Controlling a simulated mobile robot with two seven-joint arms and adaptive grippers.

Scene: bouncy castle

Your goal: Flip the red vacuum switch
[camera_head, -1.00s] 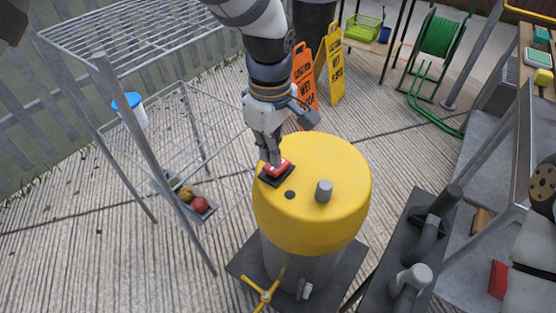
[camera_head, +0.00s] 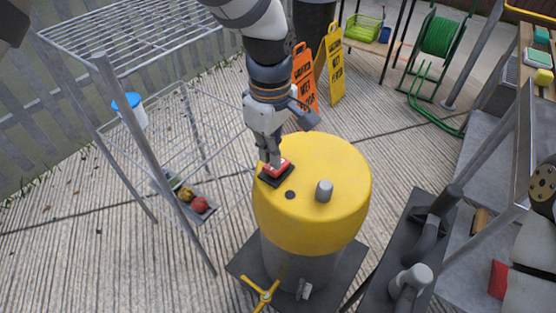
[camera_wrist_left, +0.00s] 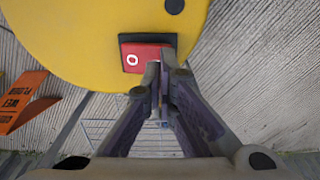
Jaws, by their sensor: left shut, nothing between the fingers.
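The red switch (camera_head: 280,167) sits in a black square base on the yellow top (camera_head: 335,180) of the vacuum, near its far left edge. In the left wrist view the red switch (camera_wrist_left: 141,58) shows a white ring mark on its left half. My left gripper (camera_head: 269,163) is shut and empty, pointing down at the switch. In the left wrist view its fingertips (camera_wrist_left: 160,68) overlap the right part of the switch and hide it. They look to be at or touching it; I cannot tell how hard. My right gripper is not in view.
A grey knob (camera_head: 324,191) stands up from the vacuum's top. A metal wire rack (camera_head: 130,40) is at the left. Orange (camera_head: 305,75) and yellow (camera_head: 336,62) floor signs stand behind. Dark pipes (camera_head: 425,240) stand close at the right.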

